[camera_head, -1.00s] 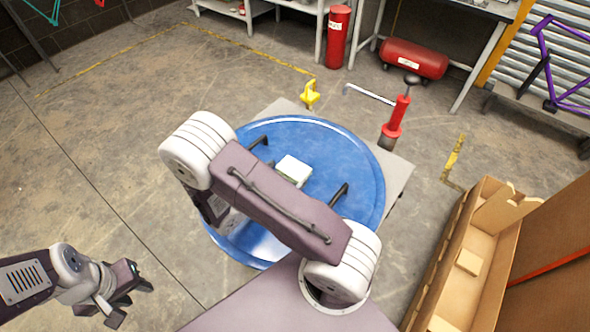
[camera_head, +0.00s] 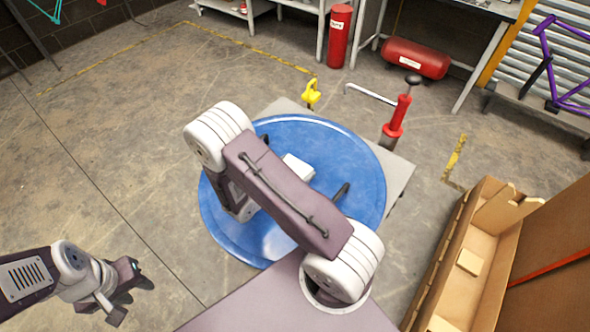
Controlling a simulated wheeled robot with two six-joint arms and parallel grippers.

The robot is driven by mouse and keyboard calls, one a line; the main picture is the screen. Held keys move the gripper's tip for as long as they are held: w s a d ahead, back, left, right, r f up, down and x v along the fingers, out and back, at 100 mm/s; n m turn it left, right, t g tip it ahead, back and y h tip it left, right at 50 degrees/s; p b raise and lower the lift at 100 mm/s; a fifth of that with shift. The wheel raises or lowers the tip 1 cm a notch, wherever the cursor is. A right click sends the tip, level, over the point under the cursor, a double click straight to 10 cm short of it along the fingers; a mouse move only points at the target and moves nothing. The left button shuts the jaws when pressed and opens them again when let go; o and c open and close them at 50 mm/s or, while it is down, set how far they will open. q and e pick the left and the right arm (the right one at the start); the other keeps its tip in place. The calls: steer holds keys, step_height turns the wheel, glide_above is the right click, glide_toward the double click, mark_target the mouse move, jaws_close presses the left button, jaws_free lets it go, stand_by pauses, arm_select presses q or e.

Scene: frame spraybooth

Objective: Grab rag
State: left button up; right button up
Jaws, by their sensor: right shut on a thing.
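A pale, block-like item (camera_head: 299,168) lies over the blue round table top (camera_head: 350,150), partly hidden by my right arm. I cannot tell whether it is the rag. No other rag can be made out. My right arm folds over the blue top, with its elbow at the upper left and its forearm pointing down. Its link hides the right gripper and whatever is at its jaws. My left gripper (camera_head: 136,300) is at the lower left, over bare floor, with its fingers apart and empty, well away from the blue top.
A black bar (camera_head: 341,191) rises from the blue top. A red pump-like tool (camera_head: 397,120) and yellow object (camera_head: 311,94) stand behind it. An open cardboard box (camera_head: 455,255) is at right. Red cylinders (camera_head: 415,58) lie and stand by the benches. Floor at left is clear.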

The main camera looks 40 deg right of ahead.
mark_target(296, 167)
step_height(296, 167, up, 5)
steer(key=shift+s+d+f, duration=0.1)
steer(key=shift+f, duration=0.1)
steer(key=s, duration=0.1)
steer(key=s+d+r, duration=0.2)
steer(key=shift+s+d, duration=0.1)
steer(key=shift+s, duration=0.15)
steer(key=s+d+r+p, duration=0.4)
steer(key=s+p, duration=0.2)
steer(key=p, duration=0.7)
steer(key=shift+r, duration=0.2)
